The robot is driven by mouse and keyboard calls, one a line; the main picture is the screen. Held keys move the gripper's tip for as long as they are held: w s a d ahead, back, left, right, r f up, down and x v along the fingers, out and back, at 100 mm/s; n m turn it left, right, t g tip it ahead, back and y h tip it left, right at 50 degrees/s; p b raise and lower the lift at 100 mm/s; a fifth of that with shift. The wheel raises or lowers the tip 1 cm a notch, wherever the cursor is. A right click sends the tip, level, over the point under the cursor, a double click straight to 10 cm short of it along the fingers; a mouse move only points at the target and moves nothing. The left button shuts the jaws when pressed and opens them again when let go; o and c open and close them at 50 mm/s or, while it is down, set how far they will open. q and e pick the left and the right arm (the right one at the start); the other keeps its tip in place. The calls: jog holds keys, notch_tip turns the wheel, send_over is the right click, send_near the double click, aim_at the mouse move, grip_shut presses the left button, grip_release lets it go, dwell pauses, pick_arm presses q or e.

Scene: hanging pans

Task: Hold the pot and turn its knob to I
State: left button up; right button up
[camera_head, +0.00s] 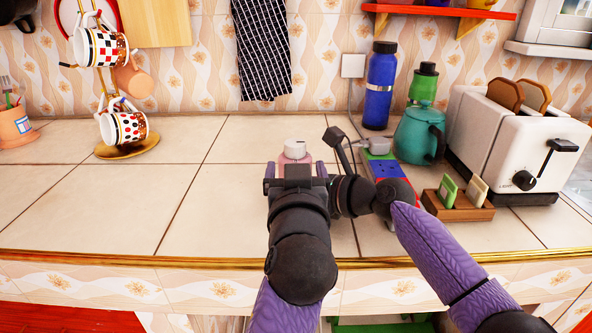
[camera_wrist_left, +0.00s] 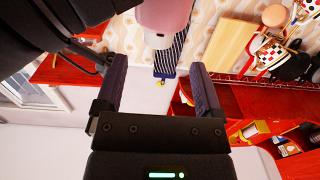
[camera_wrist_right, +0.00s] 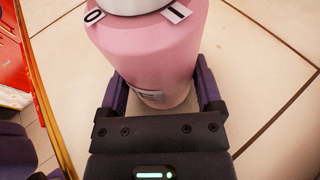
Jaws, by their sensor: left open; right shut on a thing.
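The pot is a pink cylinder (camera_wrist_right: 155,55) standing on the tiled counter. Its white knob (camera_head: 295,147) is on top. In the right wrist view, a label 0 (camera_wrist_right: 93,15) is at left of the knob's base and a label I (camera_wrist_right: 177,13) at right; the knob's pointer is out of sight. My right gripper (camera_wrist_right: 160,88) is shut on the pot's lower body from the side; the head view hides it. My left gripper (camera_wrist_left: 157,66) is open and empty. It is close to the pot on the near side, apart from the knob (camera_wrist_left: 158,41), and hides the pot's body in the head view.
Right of the pot are a colored power strip (camera_head: 391,171), a teal kettle (camera_head: 418,135), a wooden holder (camera_head: 458,211) and a white toaster (camera_head: 500,135). A blue bottle (camera_head: 380,85) stands behind. A mug stand (camera_head: 127,152) is at left. The counter between is clear.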

jog(key=o, duration=1)
jog(key=shift+o, duration=0.2)
jog(key=shift+d, duration=0.1)
